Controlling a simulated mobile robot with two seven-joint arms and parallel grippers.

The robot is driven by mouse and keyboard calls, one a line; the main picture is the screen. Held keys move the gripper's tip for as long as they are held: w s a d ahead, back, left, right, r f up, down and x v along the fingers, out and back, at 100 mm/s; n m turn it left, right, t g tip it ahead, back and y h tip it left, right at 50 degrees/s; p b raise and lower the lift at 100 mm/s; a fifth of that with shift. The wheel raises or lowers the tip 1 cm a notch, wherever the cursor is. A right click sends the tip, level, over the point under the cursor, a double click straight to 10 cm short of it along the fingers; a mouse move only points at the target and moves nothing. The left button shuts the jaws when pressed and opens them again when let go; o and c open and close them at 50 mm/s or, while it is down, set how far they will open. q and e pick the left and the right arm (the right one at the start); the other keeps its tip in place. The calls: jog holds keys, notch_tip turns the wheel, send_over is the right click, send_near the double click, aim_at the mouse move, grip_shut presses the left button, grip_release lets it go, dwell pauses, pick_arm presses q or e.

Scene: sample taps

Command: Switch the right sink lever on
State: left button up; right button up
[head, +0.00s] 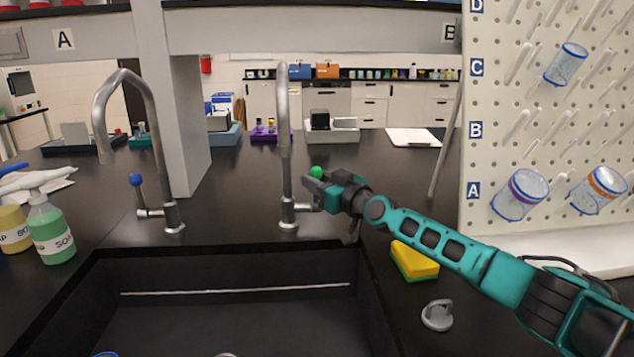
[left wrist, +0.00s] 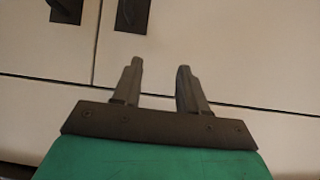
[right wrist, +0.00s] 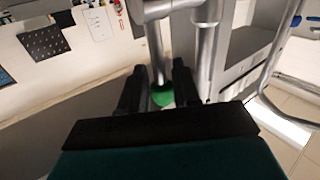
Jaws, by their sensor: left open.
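The right sink tap (head: 284,150) is a tall grey gooseneck with a lever ending in a green ball (head: 316,171). My right gripper (head: 308,189) is at this lever, just right of the tap's post. In the right wrist view the green ball (right wrist: 162,96) shows between the two fingers (right wrist: 157,88); whether they press on it I cannot tell. The left tap (head: 150,150) has a lever with a blue ball (head: 136,180). My left gripper (left wrist: 160,80) is open and empty in front of pale cabinet fronts, out of the head view.
A black sink basin (head: 230,300) lies in front of the taps. A yellow sponge (head: 414,262) and a grey stopper (head: 437,315) lie right of it, near my right arm. Soap bottles (head: 50,235) stand at left. A pegboard (head: 540,120) rises at right.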

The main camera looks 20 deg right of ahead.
jog(key=shift+a, duration=0.3)
grip_shut()
jog(key=shift+s, duration=0.1)
jog(key=shift+a+f, duration=0.15)
jog(key=shift+a, duration=0.1)
dwell(0.6)
jog(key=o, duration=0.5)
grip_release()
jog(key=shift+o, duration=0.2)
jog(key=shift+d, duration=0.15)
